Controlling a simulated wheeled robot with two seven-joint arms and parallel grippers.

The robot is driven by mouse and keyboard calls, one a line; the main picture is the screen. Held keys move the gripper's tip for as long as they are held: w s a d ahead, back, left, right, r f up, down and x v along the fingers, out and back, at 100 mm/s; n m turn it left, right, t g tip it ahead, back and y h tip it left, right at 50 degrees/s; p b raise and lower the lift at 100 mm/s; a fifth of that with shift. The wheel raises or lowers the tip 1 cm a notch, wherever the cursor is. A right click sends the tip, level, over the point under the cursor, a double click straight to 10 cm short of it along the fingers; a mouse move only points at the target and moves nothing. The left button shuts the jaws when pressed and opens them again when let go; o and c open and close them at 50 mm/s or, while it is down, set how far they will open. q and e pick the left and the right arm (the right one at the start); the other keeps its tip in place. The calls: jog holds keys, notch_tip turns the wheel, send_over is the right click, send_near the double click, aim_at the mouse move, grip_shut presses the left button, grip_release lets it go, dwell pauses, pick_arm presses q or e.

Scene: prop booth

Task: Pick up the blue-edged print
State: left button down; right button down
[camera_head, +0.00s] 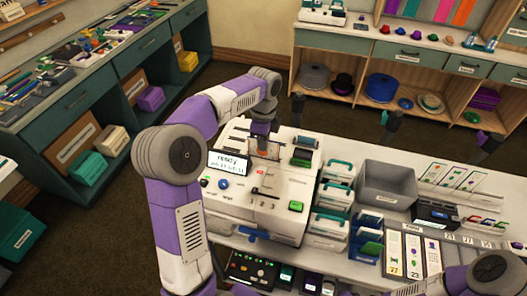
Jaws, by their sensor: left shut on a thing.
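My left arm comes in from the lower left and bends over the white printing machine (258,205). My left gripper (265,143) points down at the slot in the back of the machine's top. It is shut on a thin print (268,153), which shows small and brownish at the slot. Its blue edge cannot be made out, and I cannot tell whether it is clear of the slot. My right arm shows only in part at the lower right corner; I cannot make out its gripper.
The machine's small screen (229,163) reads "ready". Right of it stand stacked teal-and-white cartridges (334,198), a grey bin (386,185) and several picture cards (412,254). Shelves (425,55) line the back, and a cluttered teal bench (105,75) runs along the left.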

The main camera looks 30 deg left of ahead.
pick_arm(q)
notch_tip(320, 180, up, 10)
jog(key=p, duration=0.2)
jog(key=shift+p, duration=0.35)
dwell(1.3)
